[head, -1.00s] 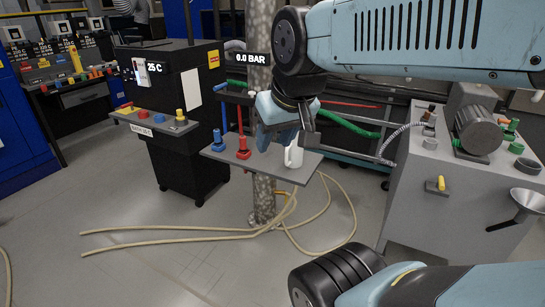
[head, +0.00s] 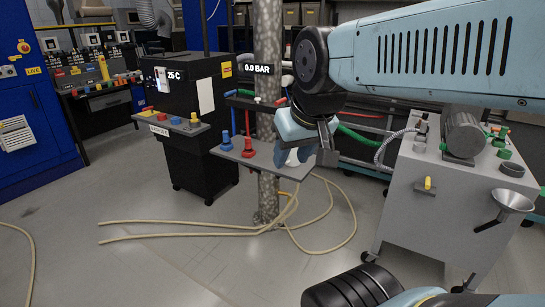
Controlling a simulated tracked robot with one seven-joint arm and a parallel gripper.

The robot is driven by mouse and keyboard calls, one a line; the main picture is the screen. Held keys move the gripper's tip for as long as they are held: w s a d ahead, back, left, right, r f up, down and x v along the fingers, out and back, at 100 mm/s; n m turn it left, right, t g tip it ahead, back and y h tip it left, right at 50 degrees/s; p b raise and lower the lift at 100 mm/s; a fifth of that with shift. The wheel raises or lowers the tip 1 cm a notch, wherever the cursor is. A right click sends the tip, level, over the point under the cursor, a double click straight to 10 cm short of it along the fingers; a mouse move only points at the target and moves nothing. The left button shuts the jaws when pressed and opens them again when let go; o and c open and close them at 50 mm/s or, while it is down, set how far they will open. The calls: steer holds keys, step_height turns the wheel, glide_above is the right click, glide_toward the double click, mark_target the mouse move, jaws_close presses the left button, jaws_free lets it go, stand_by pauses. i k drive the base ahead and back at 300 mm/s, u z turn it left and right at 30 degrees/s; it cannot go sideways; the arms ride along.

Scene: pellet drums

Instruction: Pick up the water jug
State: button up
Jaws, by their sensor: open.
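The white water jug (head: 292,159) stands on the right end of a small grey shelf (head: 262,163), which is fixed by a mottled pillar. Its upper part and right side are largely hidden by my gripper. My gripper (head: 305,146) points downward over the right end of the shelf, at the jug in the picture. Its jaws are open. I cannot tell whether the jug is between the fingers or behind them, or whether they touch.
Blue (head: 226,141) and red (head: 249,147) valves stand left of the jug on the shelf. The pillar (head: 268,190) is close by. A black cabinet (head: 200,150) stands left and a grey machine (head: 445,200) right. Hoses (head: 200,234) lie on the otherwise clear floor.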

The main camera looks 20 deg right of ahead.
mark_target(292, 161)
steer(key=z, duration=0.2)
steer(key=i, duration=0.9)
steer(key=u, duration=0.1)
